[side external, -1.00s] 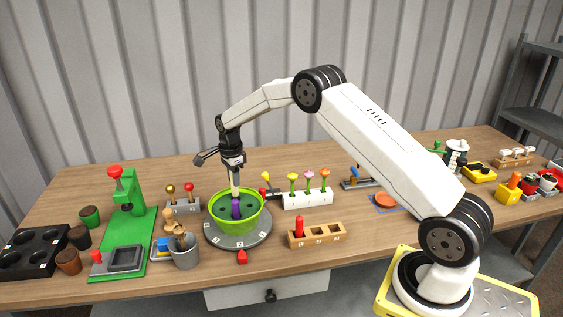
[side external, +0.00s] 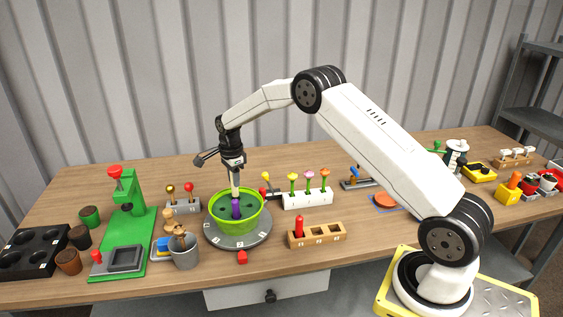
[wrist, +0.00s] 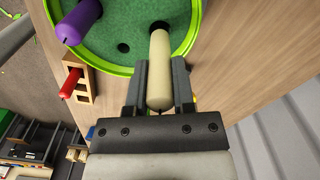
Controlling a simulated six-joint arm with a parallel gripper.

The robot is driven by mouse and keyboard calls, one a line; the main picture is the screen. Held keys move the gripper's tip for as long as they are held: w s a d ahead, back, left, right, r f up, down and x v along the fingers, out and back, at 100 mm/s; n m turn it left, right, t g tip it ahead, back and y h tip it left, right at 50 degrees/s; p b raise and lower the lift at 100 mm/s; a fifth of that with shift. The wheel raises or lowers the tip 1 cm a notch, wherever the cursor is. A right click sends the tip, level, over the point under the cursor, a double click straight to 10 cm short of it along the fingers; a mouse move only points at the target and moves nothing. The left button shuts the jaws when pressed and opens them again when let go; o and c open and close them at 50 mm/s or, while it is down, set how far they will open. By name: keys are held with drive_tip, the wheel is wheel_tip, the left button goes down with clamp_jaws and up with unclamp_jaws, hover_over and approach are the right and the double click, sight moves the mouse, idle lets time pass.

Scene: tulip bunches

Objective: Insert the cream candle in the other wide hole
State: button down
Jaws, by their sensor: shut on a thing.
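My gripper (wrist: 158,85) is shut on the cream candle (wrist: 160,65), with one finger on each side of it. In the side view the cream candle (side external: 236,178) hangs upright below my gripper (side external: 234,166), over the green bowl (side external: 222,222). The wrist view shows dark green foam (wrist: 105,30) inside the bowl's bright green rim. The candle's far end lies at the edge of a dark hole (wrist: 160,25); I cannot tell whether it has entered. A purple candle (wrist: 80,20) stands in the foam, and a small hole (wrist: 123,47) lies between the two candles.
The bowl sits on a grey marked turntable (side external: 262,240). In front right is a wooden block (side external: 318,237) holding a red candle (side external: 299,226). A white flower rack (side external: 308,200) stands right of the bowl, a grey cup (side external: 184,252) front left.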

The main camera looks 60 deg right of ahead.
sight(235, 195)
drive_tip(key=shift+f, duration=2.4)
idle(1.0)
drive_tip(key=shift+c, duration=1.9)
unclamp_jaws()
drive_tip(key=shift+r, duration=0.1)
drive_tip(key=shift+r, duration=3.85)
drive_tip(key=shift+a, duration=0.1)
